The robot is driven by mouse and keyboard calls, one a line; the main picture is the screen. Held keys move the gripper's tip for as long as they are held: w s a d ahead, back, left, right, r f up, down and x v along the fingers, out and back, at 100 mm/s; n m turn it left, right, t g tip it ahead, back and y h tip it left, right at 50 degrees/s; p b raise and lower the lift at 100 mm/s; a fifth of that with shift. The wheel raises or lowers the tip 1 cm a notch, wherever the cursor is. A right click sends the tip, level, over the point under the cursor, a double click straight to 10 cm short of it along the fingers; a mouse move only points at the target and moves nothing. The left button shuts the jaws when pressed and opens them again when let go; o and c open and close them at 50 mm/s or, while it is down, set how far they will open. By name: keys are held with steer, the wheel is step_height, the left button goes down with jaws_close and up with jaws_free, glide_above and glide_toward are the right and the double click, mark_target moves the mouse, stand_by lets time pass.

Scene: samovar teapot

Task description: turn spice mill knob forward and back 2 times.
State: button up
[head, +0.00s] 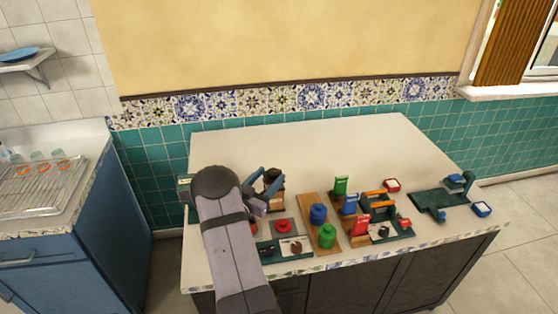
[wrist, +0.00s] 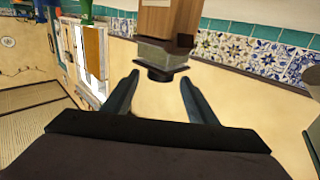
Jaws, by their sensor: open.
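The spice mill (head: 274,190) stands upright on the counter, left of the middle, with a wooden body and a dark top. In the wrist view its wooden body (wrist: 168,18) hangs in from the top edge, with a grey-green collar and a dark knob (wrist: 162,71) pointing down the picture. My gripper (wrist: 160,79) is open, its two blue-grey fingers to either side of the knob. A gap shows between the knob and each finger. In the head view my gripper (head: 264,181) is beside the mill's upper part, and my arm hides some of the counter there.
Red knobs (head: 283,226) sit on panels in front of the mill. Blue (head: 318,214) and green (head: 327,236) round pieces stand on a wooden board to the right. Several boxes and a dark green fixture (head: 440,199) lie farther right. The counter's back is clear.

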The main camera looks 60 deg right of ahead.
mark_target(276, 169)
steer(key=shift+w+d+p, duration=0.15)
steer(key=shift+d+p, duration=0.85)
steer(key=shift+d, duration=1.65)
steer(key=shift+w+d, duration=0.15)
steer(key=shift+d, duration=0.9)
steer(key=c, duration=1.1)
